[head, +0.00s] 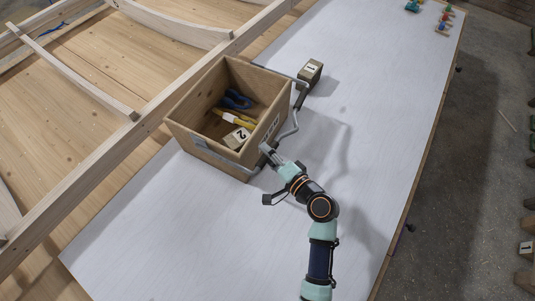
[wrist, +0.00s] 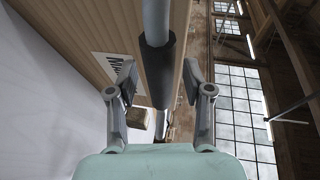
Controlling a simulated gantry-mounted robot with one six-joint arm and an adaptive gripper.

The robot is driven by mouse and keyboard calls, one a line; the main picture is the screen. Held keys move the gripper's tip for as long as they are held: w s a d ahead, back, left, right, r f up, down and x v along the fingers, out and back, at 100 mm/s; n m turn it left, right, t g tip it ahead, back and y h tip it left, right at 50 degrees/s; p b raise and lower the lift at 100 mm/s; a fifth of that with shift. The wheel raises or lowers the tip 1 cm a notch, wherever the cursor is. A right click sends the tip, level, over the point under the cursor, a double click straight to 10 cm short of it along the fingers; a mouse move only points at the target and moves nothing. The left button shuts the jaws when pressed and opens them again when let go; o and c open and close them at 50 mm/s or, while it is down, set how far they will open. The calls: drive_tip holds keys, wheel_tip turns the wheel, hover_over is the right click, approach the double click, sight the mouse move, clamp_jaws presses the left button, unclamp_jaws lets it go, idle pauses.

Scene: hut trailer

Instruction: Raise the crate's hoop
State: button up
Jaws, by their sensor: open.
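The wooden crate (head: 184,113) stands open on the white tabletop, with its printed side wall also in the wrist view (wrist: 85,28). Its grey metal hoop (head: 296,124) hangs low, outside the crate's right side. A dark sleeve (head: 300,99) covers part of the hoop. In the wrist view the hoop's sleeve (wrist: 158,75) shows between the two fingers. My gripper (head: 267,153) is open and empty by the crate's near right corner. I cannot tell whether the fingertips reach around the hoop or touch it.
In the crate lie a block marked 2 (head: 237,138), a yellow-and-white tool (head: 237,117) and a blue-handled tool (head: 236,100). A block marked 1 (head: 310,72) stands beyond the hoop. Timber framing lies left; small coloured items (head: 443,27) sit far right. The near tabletop (head: 180,235) is clear.

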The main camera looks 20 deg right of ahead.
drive_tip(key=shift+w, duration=0.1)
clamp_jaws()
drive_tip(key=shift+r, duration=0.1)
idle(0.3)
